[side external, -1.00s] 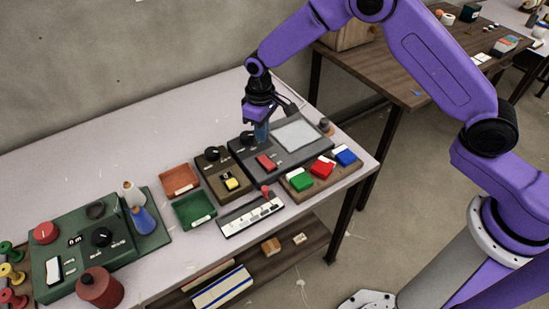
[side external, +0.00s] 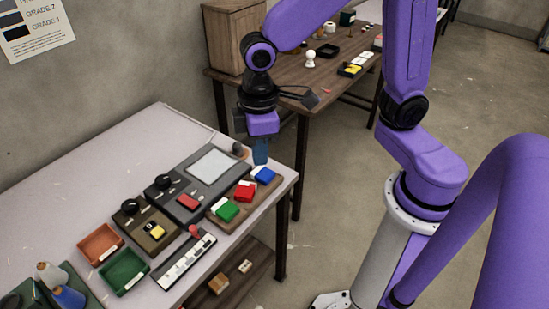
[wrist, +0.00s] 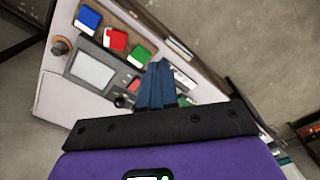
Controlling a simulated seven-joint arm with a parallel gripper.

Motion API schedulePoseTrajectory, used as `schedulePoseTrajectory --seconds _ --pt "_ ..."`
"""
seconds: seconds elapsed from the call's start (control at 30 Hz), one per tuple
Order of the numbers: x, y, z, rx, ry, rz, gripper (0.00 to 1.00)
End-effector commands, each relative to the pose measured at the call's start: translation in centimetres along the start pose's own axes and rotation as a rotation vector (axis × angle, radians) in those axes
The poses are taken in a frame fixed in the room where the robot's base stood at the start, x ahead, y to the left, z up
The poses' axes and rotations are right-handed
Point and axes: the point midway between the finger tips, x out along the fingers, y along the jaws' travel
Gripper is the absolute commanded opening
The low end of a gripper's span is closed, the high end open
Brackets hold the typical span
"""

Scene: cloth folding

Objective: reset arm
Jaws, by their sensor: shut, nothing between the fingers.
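My gripper (side external: 260,152) is shut and empty, its blue fingers together and pointing down. In the side external view it hangs in the air near the far right corner of the light table, by the blue block. In the wrist view my gripper (wrist: 158,75) shows its two blue fingers side by side with nothing between them. No cloth is visible in any view.
On the table (side external: 130,150) are a dark panel with a grey screen (side external: 213,164), a wooden rack with red, green and blue blocks (side external: 228,211), a small yellow-button box (side external: 148,228), a white slider strip (side external: 187,260) and orange and green trays (side external: 100,243). A wooden table (side external: 300,75) stands behind.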

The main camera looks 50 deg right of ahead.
Motion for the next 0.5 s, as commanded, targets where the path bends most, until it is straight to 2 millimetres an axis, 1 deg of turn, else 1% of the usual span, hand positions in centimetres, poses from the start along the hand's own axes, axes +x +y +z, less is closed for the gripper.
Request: schedulePoseTrajectory --seconds 0.03,0.07,0.1,0.17,0.2,0.3,0.4,0.5 --pt "-0.7 -0.7 2.0 -0.025 0.007 -0.001 0.00" --pt "-0.9 -1.1 3.2 -0.041 0.008 -0.001 0.00" --pt "-1.2 -1.5 4.7 -0.060 0.009 -0.002 0.00" --pt "-1.6 -2.2 7.0 -0.090 0.010 -0.002 0.00" --pt "-1.7 -2.5 8.5 -0.109 0.010 -0.003 0.00" --pt "-1.9 -3.3 11.9 -0.151 0.011 -0.004 0.00" --pt "-1.9 -3.8 14.3 -0.184 0.013 -0.005 0.00" --pt "-1.9 -4.0 15.9 -0.205 0.013 -0.006 0.00"
